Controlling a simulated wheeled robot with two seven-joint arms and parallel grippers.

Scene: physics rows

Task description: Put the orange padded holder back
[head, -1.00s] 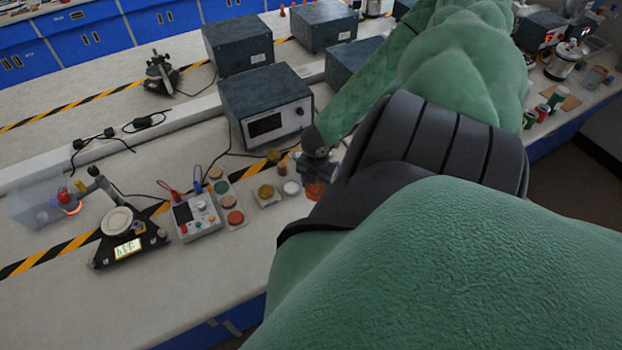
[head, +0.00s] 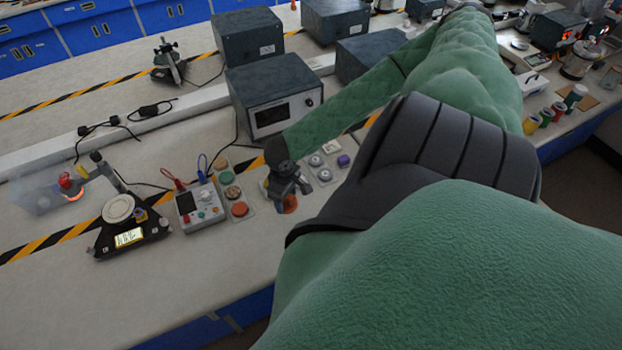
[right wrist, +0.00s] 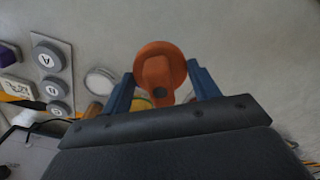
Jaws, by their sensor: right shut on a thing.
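The orange padded holder (head: 289,204) is in my right gripper (head: 284,190), in the middle of the head view. In the right wrist view the holder (right wrist: 158,70) shows as an orange disc with a narrower stub, between the two blue fingers of the gripper (right wrist: 161,88). The gripper is shut on it. The holder is over the pale bench, just right of a tray (head: 243,222) with several coloured round pads; whether it touches the bench cannot be told. My left gripper is not in view.
A meter box (head: 198,207) with red and blue leads and a black scale (head: 130,238) stand to the left. A plate with lettered grey discs (head: 325,174) lies right of the gripper. A large dark instrument (head: 272,95) stands behind. The bench front is bare.

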